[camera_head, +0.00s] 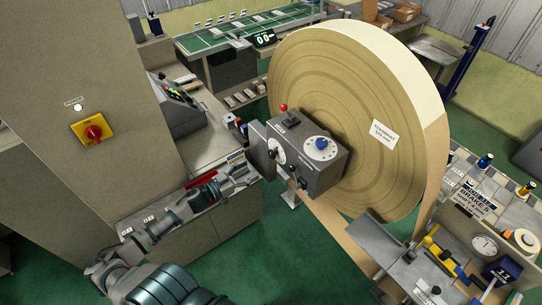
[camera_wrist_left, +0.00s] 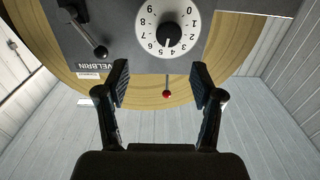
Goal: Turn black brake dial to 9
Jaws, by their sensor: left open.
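The black brake dial (camera_wrist_left: 168,36) is a black knob on a round white numbered face, on a grey control box. Its pale mark seems to point to the low edge of the face in the left wrist view, near the middle numbers; the exact number is unclear. In the head view the dial (camera_head: 276,150) is on the box's left side. My left gripper (camera_wrist_left: 162,84) is open and empty, its fingers apart below the dial in the wrist view and not touching it. In the head view my left gripper (camera_head: 243,177) is just left of the box. My right gripper is not seen.
A second dial with a blue knob (camera_head: 321,143) is on the box's right face. A black lever (camera_wrist_left: 100,52) and a red-tipped lever (camera_wrist_left: 167,94) stick out near the brake dial. The large tan roll (camera_head: 345,75) stands behind the box. A grey cabinet (camera_head: 135,100) is at the left.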

